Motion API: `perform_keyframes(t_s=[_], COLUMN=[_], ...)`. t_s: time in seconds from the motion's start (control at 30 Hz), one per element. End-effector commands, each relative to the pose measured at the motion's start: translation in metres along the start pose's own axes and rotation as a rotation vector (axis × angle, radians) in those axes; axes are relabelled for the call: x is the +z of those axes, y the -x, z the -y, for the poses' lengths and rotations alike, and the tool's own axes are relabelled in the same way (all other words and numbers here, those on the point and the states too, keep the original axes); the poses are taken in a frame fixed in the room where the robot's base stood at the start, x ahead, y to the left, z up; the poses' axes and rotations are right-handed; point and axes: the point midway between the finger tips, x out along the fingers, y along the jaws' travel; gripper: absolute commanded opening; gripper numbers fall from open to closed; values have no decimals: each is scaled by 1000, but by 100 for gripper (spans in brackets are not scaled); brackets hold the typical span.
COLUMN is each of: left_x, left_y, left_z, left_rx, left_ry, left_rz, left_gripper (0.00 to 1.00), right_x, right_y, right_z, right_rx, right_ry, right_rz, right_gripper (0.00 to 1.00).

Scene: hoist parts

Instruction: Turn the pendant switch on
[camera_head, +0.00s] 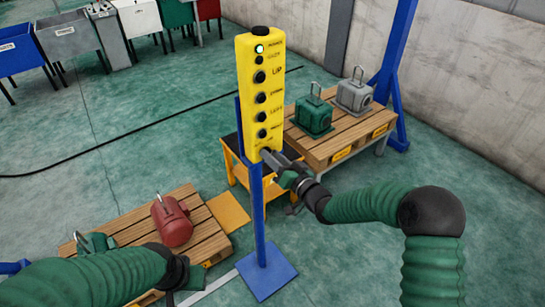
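The yellow pendant (261,100) stands upright on a blue post (258,215) with a square blue foot. It has a column of black buttons, labels beside them such as "UP", and a black knob on top. A small lamp (259,48) near its top glows green. My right gripper (272,157) is at the pendant's lower end, with its dark fingers against or just in front of it; I cannot tell whether they touch or how wide they are. My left gripper (188,283) is low at the bottom left, far below the pendant, its fingers poorly shown.
A pallet table (345,148) behind on the right holds a green part (314,115) and a grey part (354,92). A low pallet (205,228) at left holds a red part (171,221). Bins line the back left. A black cable crosses the open green floor.

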Motion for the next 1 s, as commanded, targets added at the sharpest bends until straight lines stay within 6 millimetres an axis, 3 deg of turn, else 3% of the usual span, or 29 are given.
perform_keyframes(t_s=[0.23,0.33,0.8,1.0], left_x=[0,0,2,2], left_y=[0,-1,-9,-10], left_z=[0,0,0,0], left_rx=[0,0,0,0], left_ry=[0,0,0,0], left_rz=[0,0,0,0], left_gripper=[36,36,36,36], right_x=[-1,-1,0,1], right_y=[2,14,142,166], right_z=[1,0,-2,-2], right_rx=[-1,0,3,0], right_ry=[1,2,0,0], right_rz=[-1,-1,-1,0], right_gripper=[34,34,34,34])
